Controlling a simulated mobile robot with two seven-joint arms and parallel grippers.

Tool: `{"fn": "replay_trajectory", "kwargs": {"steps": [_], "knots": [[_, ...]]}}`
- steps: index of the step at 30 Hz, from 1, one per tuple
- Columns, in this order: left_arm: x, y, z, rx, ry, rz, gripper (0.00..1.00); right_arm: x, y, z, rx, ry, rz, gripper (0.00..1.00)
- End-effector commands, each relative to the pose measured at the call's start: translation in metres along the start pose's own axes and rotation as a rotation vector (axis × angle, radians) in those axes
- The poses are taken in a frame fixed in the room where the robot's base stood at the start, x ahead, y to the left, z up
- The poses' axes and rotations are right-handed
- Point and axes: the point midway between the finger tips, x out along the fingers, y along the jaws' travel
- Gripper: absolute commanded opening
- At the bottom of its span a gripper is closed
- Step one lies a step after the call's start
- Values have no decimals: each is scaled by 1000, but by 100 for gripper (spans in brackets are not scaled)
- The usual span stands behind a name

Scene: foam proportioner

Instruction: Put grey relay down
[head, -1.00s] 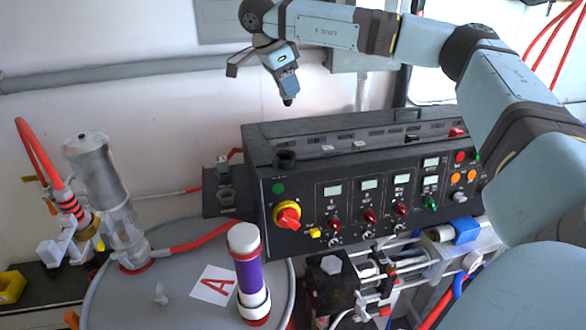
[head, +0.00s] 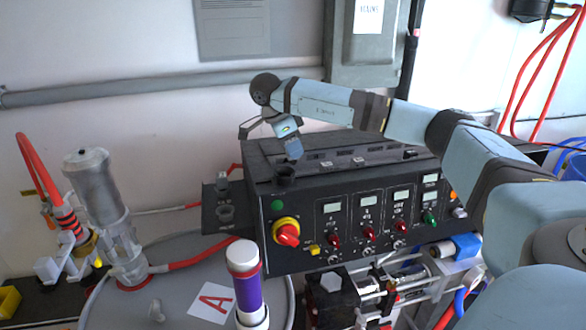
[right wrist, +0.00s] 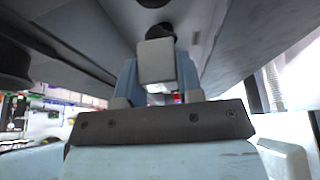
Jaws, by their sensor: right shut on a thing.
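My right gripper (head: 293,154) points down just above the top left of the black control box in the head view. In the right wrist view it is shut on a light grey block, the grey relay (right wrist: 157,60), which sits between the two fingers. The relay is hard to make out in the head view. A short black round piece (head: 285,173) stands on the box top right below the gripper; I cannot tell whether the relay touches it. My left gripper is out of view.
The black control box (head: 345,215) has displays, knobs and a red-yellow switch (head: 287,232). A small dark bracket (head: 224,212) stands at its left. A purple and white cylinder (head: 246,285) stands on the grey drum lid (head: 180,275). A wall pipe (head: 150,85) runs behind.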

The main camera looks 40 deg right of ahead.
Motion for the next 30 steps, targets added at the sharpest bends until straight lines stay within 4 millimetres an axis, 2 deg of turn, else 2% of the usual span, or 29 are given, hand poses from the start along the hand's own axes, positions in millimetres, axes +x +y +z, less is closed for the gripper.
{"fn": "replay_trajectory", "kwargs": {"steps": [3, 11, 19, 30], "knots": [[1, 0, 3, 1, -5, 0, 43, 16, 1, 6, -1, 0, 4, 10], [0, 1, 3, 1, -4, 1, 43, 30, 0, 12, 0, 0, 1, 10], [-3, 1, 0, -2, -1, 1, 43, 58, 0, 24, -1, 0, 3, 10], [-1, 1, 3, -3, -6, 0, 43, 62, 0, 25, 1, 0, 0, 10]]}}
